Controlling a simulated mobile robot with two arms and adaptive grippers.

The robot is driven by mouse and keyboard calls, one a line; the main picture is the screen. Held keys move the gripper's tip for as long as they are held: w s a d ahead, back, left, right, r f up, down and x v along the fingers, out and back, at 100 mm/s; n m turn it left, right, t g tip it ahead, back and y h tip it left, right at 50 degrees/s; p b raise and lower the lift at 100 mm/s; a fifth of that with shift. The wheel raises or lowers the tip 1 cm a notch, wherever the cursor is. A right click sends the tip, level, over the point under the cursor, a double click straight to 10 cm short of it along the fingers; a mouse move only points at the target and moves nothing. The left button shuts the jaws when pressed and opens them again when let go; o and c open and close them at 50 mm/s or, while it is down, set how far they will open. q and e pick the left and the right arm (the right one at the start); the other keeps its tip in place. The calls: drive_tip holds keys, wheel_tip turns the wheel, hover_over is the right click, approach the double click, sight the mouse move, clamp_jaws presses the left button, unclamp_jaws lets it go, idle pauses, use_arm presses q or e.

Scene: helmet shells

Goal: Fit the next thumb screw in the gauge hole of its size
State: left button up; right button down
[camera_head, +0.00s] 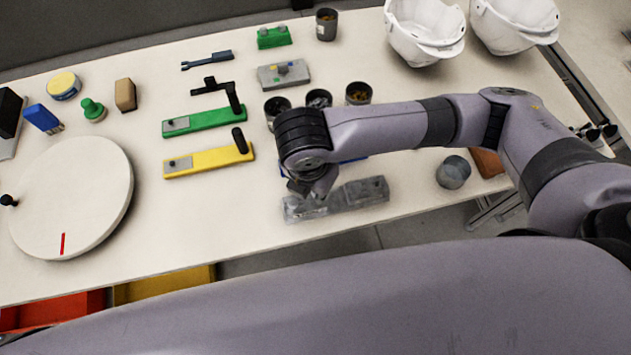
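A grey metal block (362,192), which looks like the gauge, lies near the front edge of the table. Its holes are too small to make out. My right arm reaches in from the right, and my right gripper (316,190) points down at the left half of this block. The fingers are small and partly hidden by the wrist, so I cannot tell whether they hold a thumb screw or touch the block. Three dark cups (318,98) stand behind the wrist; their small contents are unclear. My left gripper is not in view.
A green fixture (215,120) and a yellow fixture (208,160) with black handles lie left of my wrist. A white turntable (75,195) fills the left. A grey cylinder (453,172) stands at right. White helmet shells (425,30) sit at the back right.

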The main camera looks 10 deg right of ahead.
sight(315, 194)
drive_tip(key=shift+f+b, duration=0.4)
drive_tip(key=shift+f, duration=1.3)
idle(1.1)
drive_tip(key=c, duration=1.4)
unclamp_jaws()
drive_tip(key=shift+r, duration=0.25)
drive_tip(key=r, duration=0.3)
drive_tip(key=s+r, duration=0.1)
drive_tip(key=r, duration=0.3)
drive_tip(key=a+r, duration=0.1)
drive_tip(key=r, duration=0.3)
drive_tip(key=shift+s+a+r, duration=0.1)
drive_tip(key=shift+s+r, duration=0.05)
drive_tip(key=shift+r, duration=0.05)
